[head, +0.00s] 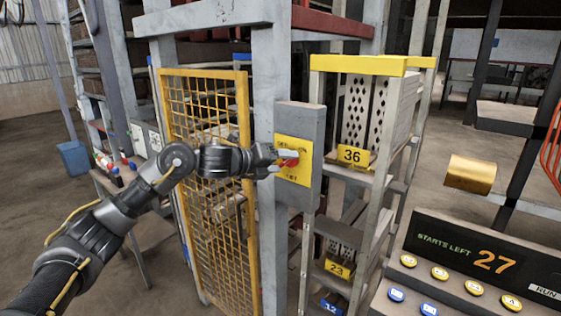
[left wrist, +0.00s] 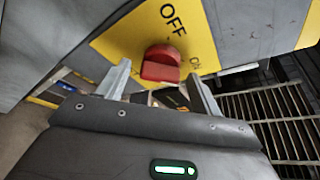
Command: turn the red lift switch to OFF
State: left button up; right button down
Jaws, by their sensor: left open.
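The red lift switch (head: 289,160) is a knob on a yellow plate (head: 296,178) fixed to a grey box on a post. In the left wrist view, the red switch (left wrist: 160,63) stands out from the yellow plate, with OFF printed above it and a partly hidden ON at its right. My left gripper (head: 278,161) is at the switch, its fingers pointing at the plate. In the left wrist view the left gripper (left wrist: 160,85) is open, with the knob between or just beyond its fingertips; I cannot tell if they touch. My right gripper is not in view.
A yellow mesh gate (head: 246,130) stands left of the post. A rack with a yellow top (head: 360,65) and number plates stands right of it. A control panel (head: 480,262) reading STARTS LEFT 27 is at the lower right. A blue bin (head: 74,158) stands far left.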

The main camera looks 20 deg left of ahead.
pick_arm(q)
jog(key=shift+c, duration=0.2)
jog(key=c, duration=0.9)
jog(key=shift+c, duration=0.2)
